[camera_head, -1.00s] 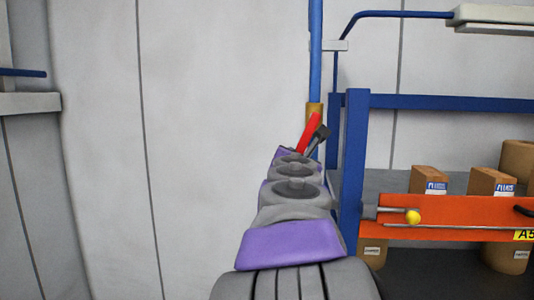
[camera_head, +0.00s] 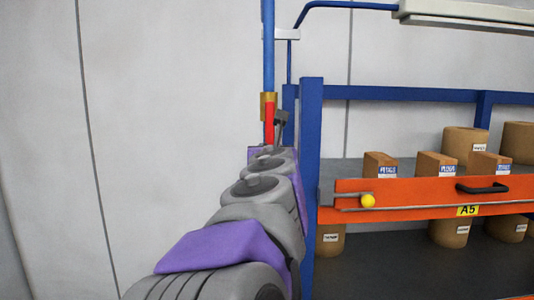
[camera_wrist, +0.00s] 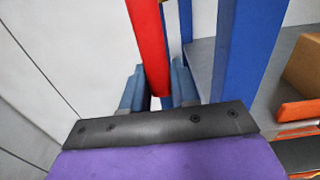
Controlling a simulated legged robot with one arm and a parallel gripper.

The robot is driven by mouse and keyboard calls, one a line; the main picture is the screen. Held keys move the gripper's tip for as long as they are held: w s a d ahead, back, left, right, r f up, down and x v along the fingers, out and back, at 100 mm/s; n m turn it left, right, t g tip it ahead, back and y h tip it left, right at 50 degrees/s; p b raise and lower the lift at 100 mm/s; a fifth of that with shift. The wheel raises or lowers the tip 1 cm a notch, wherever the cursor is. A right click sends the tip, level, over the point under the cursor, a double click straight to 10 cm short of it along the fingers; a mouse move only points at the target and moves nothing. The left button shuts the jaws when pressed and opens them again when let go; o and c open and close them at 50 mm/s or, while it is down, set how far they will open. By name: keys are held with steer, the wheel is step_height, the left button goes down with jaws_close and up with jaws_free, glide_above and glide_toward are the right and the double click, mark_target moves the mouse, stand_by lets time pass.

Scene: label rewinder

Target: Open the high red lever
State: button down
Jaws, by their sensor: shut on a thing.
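The red lever (camera_head: 269,122) hangs straight down below a brass-coloured valve body (camera_head: 268,101) on the vertical blue pipe (camera_head: 268,50). In the wrist view the red lever (camera_wrist: 148,45) runs down from the top edge to between the two blue-grey fingers. My gripper (camera_wrist: 157,92) is shut on the lever near its lower part. In the head view my gripper (camera_head: 279,124) is small and partly hidden by my own arm, which also covers the lever's lower end.
A blue rack post (camera_head: 311,180) stands close right of the lever. An orange panel (camera_head: 430,198) with a yellow knob (camera_head: 368,201) and a black handle (camera_head: 482,188) is farther right, with boxes behind. The wall left of the pipe is clear.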

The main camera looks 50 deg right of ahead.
steer(key=shift+a+r, duration=0.15)
steer(key=shift+r, duration=0.2)
steer(key=c, duration=1.3)
jaws_free()
steer(key=shift+c, duration=0.2)
steer(key=o, duration=0.3)
steer(key=shift+w+f, duration=0.1)
steer(key=shift+f, duration=0.05)
steer(key=shift+o, duration=0.4)
steer(key=shift+d, duration=0.2)
steer(key=shift+f, duration=0.15)
